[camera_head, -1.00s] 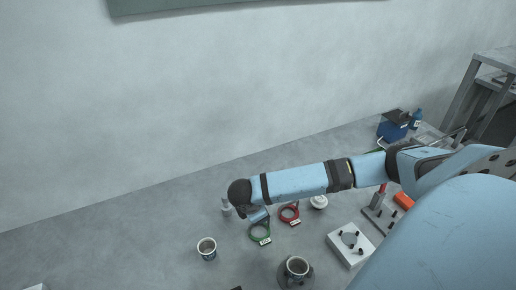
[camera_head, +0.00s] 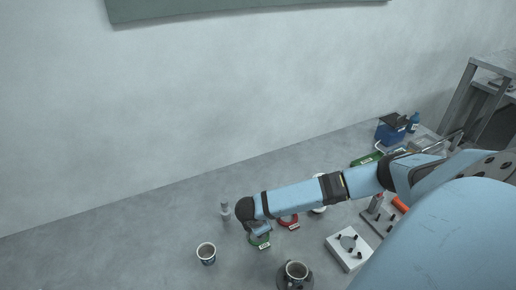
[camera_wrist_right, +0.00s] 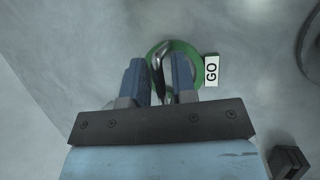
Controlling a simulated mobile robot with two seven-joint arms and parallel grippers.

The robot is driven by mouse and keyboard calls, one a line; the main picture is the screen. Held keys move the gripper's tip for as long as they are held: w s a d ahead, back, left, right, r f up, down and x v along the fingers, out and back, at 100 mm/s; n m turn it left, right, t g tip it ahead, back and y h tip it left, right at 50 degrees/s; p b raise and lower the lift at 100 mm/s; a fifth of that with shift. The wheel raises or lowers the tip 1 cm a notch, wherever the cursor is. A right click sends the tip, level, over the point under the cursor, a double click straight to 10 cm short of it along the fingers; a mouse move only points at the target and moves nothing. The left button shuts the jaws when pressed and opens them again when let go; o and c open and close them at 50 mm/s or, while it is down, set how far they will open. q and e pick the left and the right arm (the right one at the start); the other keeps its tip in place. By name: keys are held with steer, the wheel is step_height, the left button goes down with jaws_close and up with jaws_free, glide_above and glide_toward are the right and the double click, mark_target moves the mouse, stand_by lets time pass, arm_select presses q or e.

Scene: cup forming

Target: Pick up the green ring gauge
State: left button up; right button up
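The green ring gauge (camera_head: 261,241) lies on the grey table, partly hidden behind my right gripper in the head view. In the right wrist view the green ring (camera_wrist_right: 198,64) with its white "GO" tag (camera_wrist_right: 211,71) lies beneath and beyond the fingers. My right gripper (camera_wrist_right: 159,62) points down over it, fingers apart. A narrow grey metallic piece (camera_wrist_right: 160,60) shows between the fingers; I cannot tell what it belongs to. I cannot tell whether the fingers touch the ring. My left gripper is in neither view.
A red ring gauge (camera_head: 289,222) lies close to the right, partly under my arm. A small grey upright piece (camera_head: 226,211) stands to the left. A metal cup (camera_head: 206,253) and another cup (camera_head: 296,270) stand in front. A plate with black pegs (camera_head: 349,249) is at right.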

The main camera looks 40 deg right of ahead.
jaws_close()
steer(key=shift+r, duration=0.15)
